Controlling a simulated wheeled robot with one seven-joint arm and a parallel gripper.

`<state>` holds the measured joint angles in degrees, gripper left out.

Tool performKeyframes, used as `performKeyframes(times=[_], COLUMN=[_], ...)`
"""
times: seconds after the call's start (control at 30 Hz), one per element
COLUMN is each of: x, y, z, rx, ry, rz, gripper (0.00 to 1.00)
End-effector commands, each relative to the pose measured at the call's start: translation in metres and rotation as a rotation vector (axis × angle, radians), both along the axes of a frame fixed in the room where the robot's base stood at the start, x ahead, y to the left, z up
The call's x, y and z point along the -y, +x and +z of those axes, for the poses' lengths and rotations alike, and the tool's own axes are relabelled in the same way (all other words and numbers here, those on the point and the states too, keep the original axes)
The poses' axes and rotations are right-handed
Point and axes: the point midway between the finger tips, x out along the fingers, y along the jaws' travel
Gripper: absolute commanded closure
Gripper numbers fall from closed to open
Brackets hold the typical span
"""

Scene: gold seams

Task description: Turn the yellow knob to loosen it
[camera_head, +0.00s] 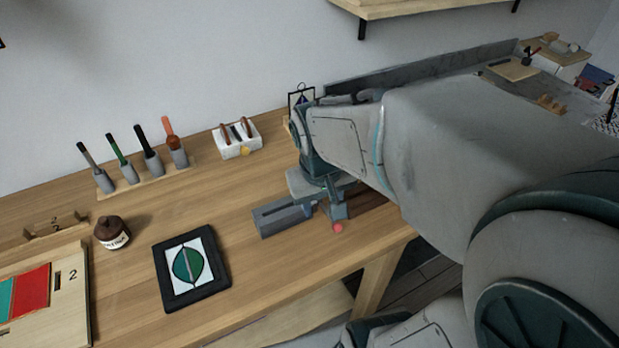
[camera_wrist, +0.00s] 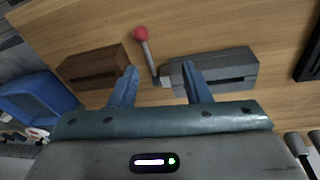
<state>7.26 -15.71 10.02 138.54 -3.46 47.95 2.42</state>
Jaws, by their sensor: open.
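The yellow knob (camera_head: 245,152) is small and sits on the front of a white block (camera_head: 237,140) at the back of the bench, in the head view. My gripper (camera_head: 325,204) is to the right of and nearer than that block, pointing down over the bench. In the wrist view my gripper (camera_wrist: 159,70) has its two blue fingers spread apart with nothing held. Between and beyond them is a lever with a red ball end (camera_wrist: 141,33). The yellow knob is not visible in the wrist view.
A grey block (camera_wrist: 215,70) and a brown block (camera_wrist: 93,68) flank the lever. Several upright tools stand in a wooden rack (camera_head: 145,181). Bare bench lies between the frame and white block.

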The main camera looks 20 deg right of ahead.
Motion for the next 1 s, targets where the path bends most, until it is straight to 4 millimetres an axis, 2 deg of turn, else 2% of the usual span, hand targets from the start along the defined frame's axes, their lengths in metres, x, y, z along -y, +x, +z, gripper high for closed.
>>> performKeyframes(times=[0.23,0.67,0.77,0.83,0.97,1.0], x=[0.0,-0.001,-0.005,-0.012,-0.03,-0.035], y=[-0.017,-0.018,-0.005,0.014,0.067,0.086], z=[-0.005,-0.004,0.004,0.014,0.037,0.043], rx=[0.008,0.008,0.013,0.021,0.051,0.065], ry=[0.029,0.037,0.063,0.098,0.192,0.221], rz=[-0.011,-0.013,-0.002,0.015,0.054,0.067], gripper=[0.56,0.56,0.56,0.56,0.56,0.56])
